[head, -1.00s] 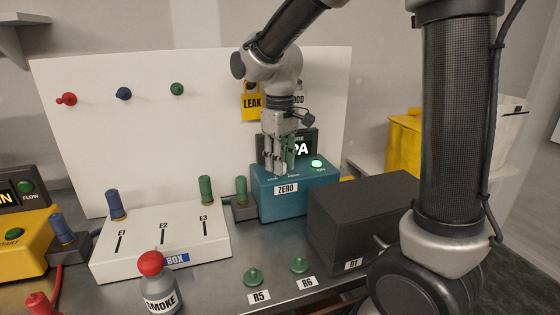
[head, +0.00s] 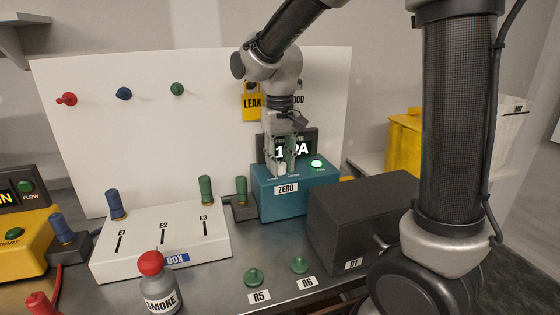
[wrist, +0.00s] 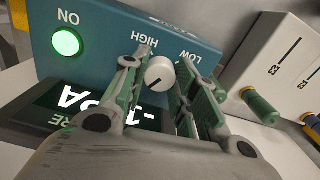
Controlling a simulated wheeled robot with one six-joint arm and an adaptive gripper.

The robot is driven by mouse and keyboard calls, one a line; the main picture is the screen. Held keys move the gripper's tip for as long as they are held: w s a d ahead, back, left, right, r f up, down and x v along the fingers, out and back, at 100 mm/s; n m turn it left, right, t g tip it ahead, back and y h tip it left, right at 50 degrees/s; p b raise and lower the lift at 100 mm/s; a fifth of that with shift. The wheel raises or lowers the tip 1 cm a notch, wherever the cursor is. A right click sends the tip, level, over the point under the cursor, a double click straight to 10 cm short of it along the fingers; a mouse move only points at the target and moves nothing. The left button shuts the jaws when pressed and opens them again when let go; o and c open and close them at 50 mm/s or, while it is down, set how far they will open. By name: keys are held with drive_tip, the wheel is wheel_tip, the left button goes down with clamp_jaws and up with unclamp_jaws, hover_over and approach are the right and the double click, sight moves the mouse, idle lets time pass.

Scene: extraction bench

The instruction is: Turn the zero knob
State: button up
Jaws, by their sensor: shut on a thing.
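The zero knob (wrist: 160,73) is a small white dial with a dark pointer line, on top of the teal box (head: 262,205) labelled ZERO. It lies between LOW and HIGH marks. My gripper (wrist: 157,72) points down from above, shut on the knob with a green-padded finger on each side. In the head view my gripper (head: 282,168) stands over the box, with a bit of white knob between the fingers. The dark display (wrist: 75,105) behind the box shows a reading ending in PA, partly hidden by my gripper. A green light (head: 316,164) glows at ON.
A dark box (head: 365,215) labelled D1 stands close at the right of the teal box. A white box (head: 160,240) with E1, E2 and E3 slots and a green cartridge (head: 241,188) in a small grey holder are at the left. A white panel (head: 150,150) stands behind.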

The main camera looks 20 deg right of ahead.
sight(280, 164)
drive_tip(key=o, duration=1)
wheel_tip(280, 164, up, 12)
drive_tip(key=shift+r, duration=0.1)
